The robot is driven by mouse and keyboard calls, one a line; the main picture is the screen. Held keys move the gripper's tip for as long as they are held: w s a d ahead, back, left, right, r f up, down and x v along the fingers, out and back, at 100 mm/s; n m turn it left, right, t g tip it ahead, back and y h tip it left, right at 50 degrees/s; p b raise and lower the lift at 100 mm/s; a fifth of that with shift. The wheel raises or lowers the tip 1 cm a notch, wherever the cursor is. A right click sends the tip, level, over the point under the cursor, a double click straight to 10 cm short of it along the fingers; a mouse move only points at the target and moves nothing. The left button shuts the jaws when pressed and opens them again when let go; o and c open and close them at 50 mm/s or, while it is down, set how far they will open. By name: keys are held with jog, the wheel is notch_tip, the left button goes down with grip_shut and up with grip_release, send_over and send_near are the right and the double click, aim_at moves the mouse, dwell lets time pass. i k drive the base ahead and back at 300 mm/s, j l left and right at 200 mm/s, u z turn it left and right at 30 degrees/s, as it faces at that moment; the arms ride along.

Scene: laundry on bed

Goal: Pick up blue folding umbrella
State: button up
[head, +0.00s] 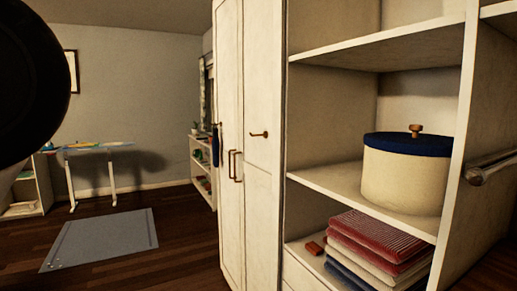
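A slim dark blue object (215,146) hangs upright by the far edge of the white wardrobe, at about handle height. It may be the folding umbrella, but it is too small to tell for sure. No other umbrella shows clearly. My gripper is not in view. A large dark rounded shape fills the upper left corner, close to the camera, and looks like part of my arm.
The white wardrobe (262,200) and its open shelves fill the right. They hold a cream round box (404,184) and folded cloths (375,249). Wooden floor is clear at left.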

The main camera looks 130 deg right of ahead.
aim_at(215, 142)
jog(key=z, duration=4.25)
jog(key=i+j, duration=0.25)
jog(key=i, duration=0.25)
jog(key=i+j, duration=0.25)
jog(key=i, duration=0.25)
jog(key=i+j, duration=0.25)
jog(key=i, duration=0.25)
jog(key=i+j, duration=0.2)
jog(key=i, duration=0.3)
jog(key=j+u, duration=0.05)
